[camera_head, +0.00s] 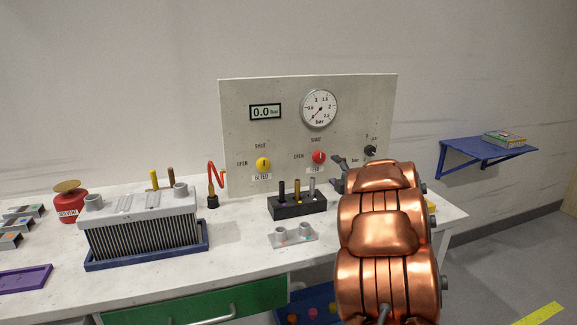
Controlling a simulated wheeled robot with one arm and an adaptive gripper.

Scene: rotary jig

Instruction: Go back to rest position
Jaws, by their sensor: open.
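My copper-coloured arm rises at the right of the head view. Part of my dark gripper (345,162) shows just past its far end, in front of the panel's lower right. Its jaws are open, and no held thing shows. Most of the gripper is hidden behind the arm. The panel (235,120) stands upright at the back of the white bench (235,250). It carries a display reading 0.0 bar, a round gauge (319,109), a yellow knob (263,164), a red knob (319,157) and a black knob (370,151).
A finned grey unit (145,235) sits in a blue tray (150,260). A black block (298,208) holds three pegs; a grey fixture (293,237) lies before it. A red solvent can (68,205) stands left. A blue wall shelf (480,150) is at right.

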